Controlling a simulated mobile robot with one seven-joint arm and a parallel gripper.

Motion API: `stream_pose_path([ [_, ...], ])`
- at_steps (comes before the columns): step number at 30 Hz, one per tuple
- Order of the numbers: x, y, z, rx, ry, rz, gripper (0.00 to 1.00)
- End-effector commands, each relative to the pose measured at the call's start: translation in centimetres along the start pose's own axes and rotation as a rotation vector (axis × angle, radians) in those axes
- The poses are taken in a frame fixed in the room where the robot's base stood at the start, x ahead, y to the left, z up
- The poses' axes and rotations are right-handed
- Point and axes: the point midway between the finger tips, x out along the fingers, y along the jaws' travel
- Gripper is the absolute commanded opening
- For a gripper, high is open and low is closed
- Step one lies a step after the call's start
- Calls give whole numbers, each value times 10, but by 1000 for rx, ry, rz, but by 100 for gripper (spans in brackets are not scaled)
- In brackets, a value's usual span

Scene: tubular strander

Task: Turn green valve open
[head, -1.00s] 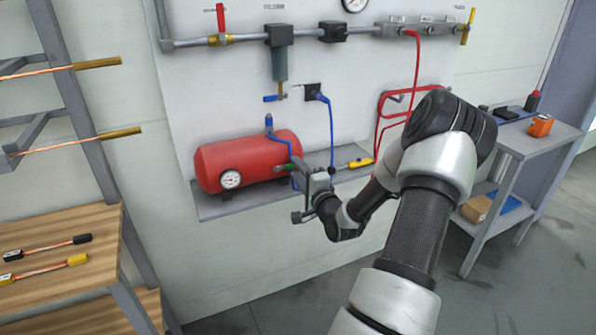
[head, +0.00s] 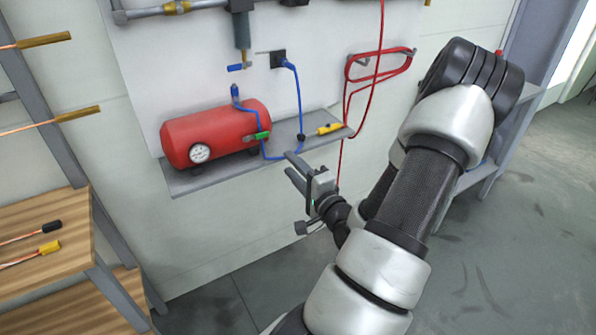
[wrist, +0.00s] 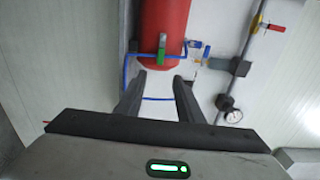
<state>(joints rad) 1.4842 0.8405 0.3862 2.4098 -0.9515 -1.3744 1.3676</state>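The green valve (head: 262,135) is a small green handle at the right end of the red tank (head: 215,132). The handle lies roughly in line with the tank's outlet, and a blue hose runs down from there. In the wrist view the green valve (wrist: 162,50) is beyond the fingertips, between them sideways. My gripper (head: 290,166) is open and empty, below and right of the valve, apart from it. Its open fingers also show in the wrist view (wrist: 159,78).
The tank stands on a grey shelf (head: 205,184) with a yellow-handled tool (head: 329,128). A blue hose (head: 299,95) hangs near the valve. A red hose (head: 380,66) hangs on the wall to the right. A wooden bench (head: 60,245) stands at the left; floor in front is clear.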

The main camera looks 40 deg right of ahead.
Motion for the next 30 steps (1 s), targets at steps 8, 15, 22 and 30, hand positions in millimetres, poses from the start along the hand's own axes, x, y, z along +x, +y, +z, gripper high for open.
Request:
stream_pose_path([
  [8,-23,0,0,0,0,0,34],
  [15,-24,0,0,0,0,0,34],
  [22,-24,0,0,0,0,0,34],
  [30,-7,11,0,-166,-16,123,34],
])
